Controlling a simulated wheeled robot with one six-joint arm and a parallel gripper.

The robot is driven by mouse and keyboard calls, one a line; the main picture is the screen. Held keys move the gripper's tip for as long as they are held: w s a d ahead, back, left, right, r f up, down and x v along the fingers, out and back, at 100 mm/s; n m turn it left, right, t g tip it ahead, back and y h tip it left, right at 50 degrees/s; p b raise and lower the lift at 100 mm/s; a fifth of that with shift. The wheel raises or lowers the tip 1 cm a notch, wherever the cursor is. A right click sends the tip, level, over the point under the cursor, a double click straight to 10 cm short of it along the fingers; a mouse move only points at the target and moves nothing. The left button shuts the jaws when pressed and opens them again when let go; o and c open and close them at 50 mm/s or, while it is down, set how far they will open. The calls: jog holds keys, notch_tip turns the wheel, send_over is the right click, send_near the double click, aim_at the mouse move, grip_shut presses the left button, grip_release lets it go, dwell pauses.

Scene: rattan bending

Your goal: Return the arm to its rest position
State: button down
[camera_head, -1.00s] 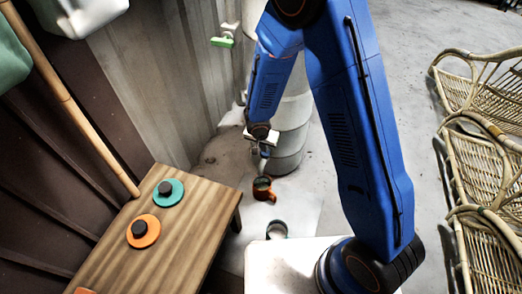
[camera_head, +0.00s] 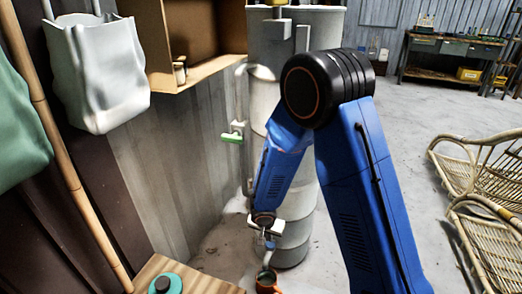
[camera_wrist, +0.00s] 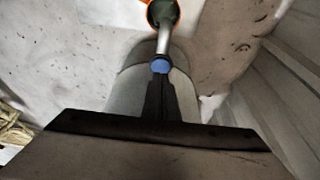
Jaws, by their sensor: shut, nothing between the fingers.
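My blue arm (camera_head: 365,190) reaches from the right, over its black elbow, and down toward the floor beside the grey drum. My gripper (camera_head: 268,241) is low in front of the drum. In the wrist view my gripper (camera_wrist: 160,88) shows its dark fingers shut together with nothing between them. A grey handle with a blue end (camera_wrist: 160,64) lies just beyond the fingertips and leads to an orange cup (camera_wrist: 151,14). The cup also shows at the bottom of the head view (camera_head: 268,283). Whether the fingertips touch the handle is unclear.
The grey drum (camera_head: 292,243) stands close behind my gripper. A green-handled tap (camera_head: 232,137) is on the left. A wooden table (camera_head: 200,285) is at lower left. Rattan chairs (camera_head: 490,235) stand at right. A white bag (camera_head: 95,75) hangs at upper left.

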jog(key=s+d+r+t+h, duration=0.1)
jog(key=s+d+r, duration=0.2)
jog(key=d+r, duration=0.8)
jog(key=s+d+r, duration=0.3)
jog(key=d+r, duration=0.4)
jog(key=r, duration=0.8)
jog(key=s+d+r+n, duration=0.1)
jog(key=s+r, duration=0.3)
jog(key=s, duration=0.3)
jog(key=s+d+r+n+y, duration=0.1)
jog(key=s+r, duration=0.3)
jog(key=s, duration=0.4)
jog(key=s+d+r+n+y, duration=0.1)
jog(key=s+d+r+n, duration=0.1)
jog(key=s, duration=0.5)
jog(key=shift+s+d+r+n+t, duration=0.3)
jog(key=shift+s+d+r, duration=0.1)
jog(key=shift+d+r, duration=0.4)
jog(key=shift+r, duration=0.1)
jog(key=shift+d, duration=0.1)
